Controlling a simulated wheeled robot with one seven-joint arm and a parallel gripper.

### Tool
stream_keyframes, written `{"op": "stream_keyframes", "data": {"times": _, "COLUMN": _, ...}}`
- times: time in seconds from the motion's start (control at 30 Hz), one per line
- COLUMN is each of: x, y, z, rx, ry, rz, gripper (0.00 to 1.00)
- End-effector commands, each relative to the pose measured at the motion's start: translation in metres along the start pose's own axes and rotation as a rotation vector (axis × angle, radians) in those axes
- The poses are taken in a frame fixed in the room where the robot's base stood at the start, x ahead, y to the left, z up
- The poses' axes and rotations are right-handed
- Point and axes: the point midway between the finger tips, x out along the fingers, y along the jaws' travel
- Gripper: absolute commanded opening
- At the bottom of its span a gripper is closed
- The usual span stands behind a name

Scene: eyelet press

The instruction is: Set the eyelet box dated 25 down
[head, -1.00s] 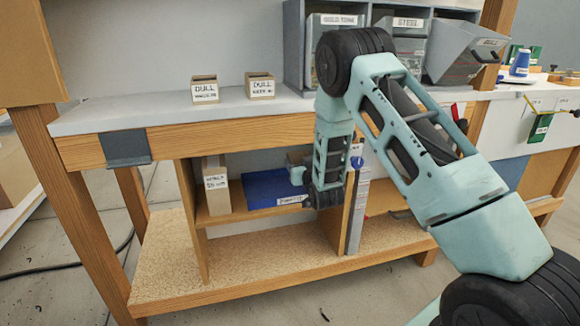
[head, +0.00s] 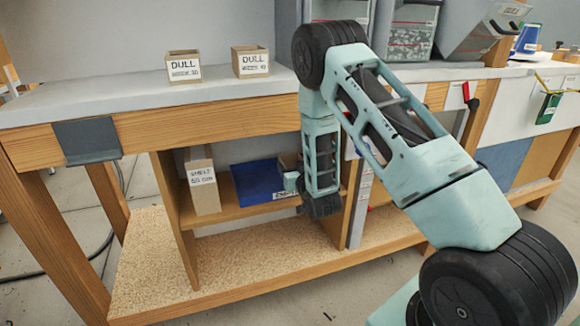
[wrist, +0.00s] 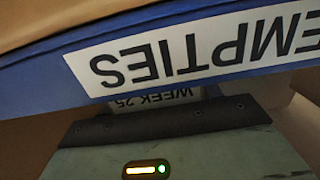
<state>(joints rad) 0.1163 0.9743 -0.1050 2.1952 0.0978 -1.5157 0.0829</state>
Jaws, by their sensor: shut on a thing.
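My gripper (head: 291,182) reaches into the shelf bay under the bench, at the right part of a blue tray or mat (head: 255,184) with a white EMPTIES label. In the wrist view, the blue edge (wrist: 45,57) and its label cross the picture upside down. My gripper's dark finger edge (wrist: 165,124) sits just by the eyelet box, whose label (wrist: 155,100) reads WEEK 25 and is partly covered by the blue edge. My gripper is shut on this box. In the head view a brown box (head: 288,160) shows behind my gripper, mostly hidden. I cannot tell whether the box touches the blue surface.
Two small boxes labelled DULL, one (head: 184,67) and another (head: 250,62), stand on the bench top (head: 130,95). A tall cardboard box (head: 203,180) stands left on the shelf. An upright divider (head: 340,215) is close right of my gripper. Grey bins (head: 408,30) stand back right.

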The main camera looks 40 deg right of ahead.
Motion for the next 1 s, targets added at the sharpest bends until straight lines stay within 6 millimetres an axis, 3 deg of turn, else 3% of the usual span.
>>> {"op": "stream_keyframes", "data": {"times": 0.73, "x": 0.001, "y": 0.0, "z": 0.011, "rx": 0.0, "ry": 0.001, "rz": 0.0, "gripper": 0.28}}
{"op": "stream_keyframes", "data": {"times": 0.77, "x": 0.001, "y": 0.0, "z": 0.011, "rx": 0.0, "ry": 0.0, "rz": 0.0, "gripper": 0.7}}
{"op": "stream_keyframes", "data": {"times": 0.8, "x": 0.001, "y": 0.0, "z": 0.011, "rx": 0.0, "ry": 0.0, "rz": 0.0, "gripper": 0.81}}
{"op": "stream_keyframes", "data": {"times": 1.0, "x": 0.001, "y": 0.0, "z": 0.011, "rx": 0.0, "ry": 0.0, "rz": 0.0, "gripper": 0.83}}
